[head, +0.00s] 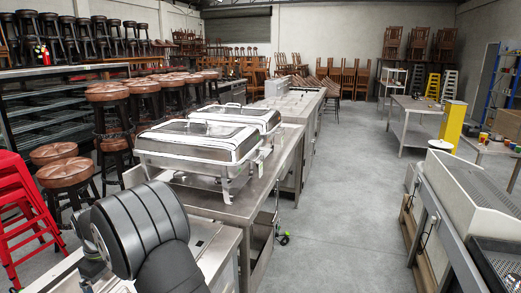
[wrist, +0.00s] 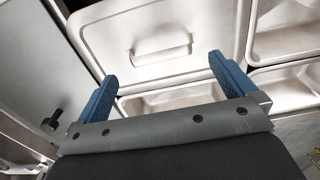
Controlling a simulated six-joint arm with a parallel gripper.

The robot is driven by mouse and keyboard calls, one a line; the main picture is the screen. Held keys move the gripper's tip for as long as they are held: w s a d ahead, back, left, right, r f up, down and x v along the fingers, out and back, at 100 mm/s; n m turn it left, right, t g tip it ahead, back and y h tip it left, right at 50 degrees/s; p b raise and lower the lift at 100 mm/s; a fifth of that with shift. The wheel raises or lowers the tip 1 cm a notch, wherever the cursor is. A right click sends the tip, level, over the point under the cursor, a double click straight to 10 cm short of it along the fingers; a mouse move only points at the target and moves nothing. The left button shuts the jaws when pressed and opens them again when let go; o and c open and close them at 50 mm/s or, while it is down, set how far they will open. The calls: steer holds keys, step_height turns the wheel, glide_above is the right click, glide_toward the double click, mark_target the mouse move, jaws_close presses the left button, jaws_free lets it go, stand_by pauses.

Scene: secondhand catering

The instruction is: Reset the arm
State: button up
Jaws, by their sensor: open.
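My gripper (wrist: 162,80) shows in the wrist view with two blue fingers spread wide apart and nothing between them. Beyond the fingers is a metal lid (wrist: 115,38) with a bar handle, lying in a row of steel pans. I cannot tell how far the fingers are from the lid. In the head view, my dark arm rises at the lower left, over the near end of the steel counter, and the gripper's fingers do not show there.
Two chafing dishes (head: 195,148) stand on the steel counter (head: 222,203) near my arm. Stacked wooden stools (head: 113,108) and red stools (head: 22,215) stand at the left. A sink unit (head: 470,195) is at the right. The grey floor aisle (head: 345,200) between is clear.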

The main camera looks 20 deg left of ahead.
step_height(320, 180, down, 6)
steer(key=shift+r, duration=0.2)
step_height(320, 180, up, 4)
steer(key=shift+r, duration=0.2)
steer(key=w+d+r, duration=0.7)
steer(key=d, duration=0.3)
steer(key=w+d, duration=0.3)
steer(key=w, duration=2)
steer(key=shift+n, duration=0.3)
steer(key=s+a+f, duration=0.1)
steer(key=a+f, duration=0.1)
steer(key=a, duration=0.1)
steer(key=s+a+f, duration=0.1)
steer(key=a+f, duration=0.1)
steer(key=a, duration=0.2)
steer(key=s+a+f, duration=0.1)
steer(key=a+f, duration=0.1)
steer(key=a, duration=0.1)
steer(key=shift+a, duration=0.15)
steer(key=shift+s+a+f, duration=0.2)
steer(key=shift+a+f, duration=0.3)
steer(key=shift+a, duration=0.1)
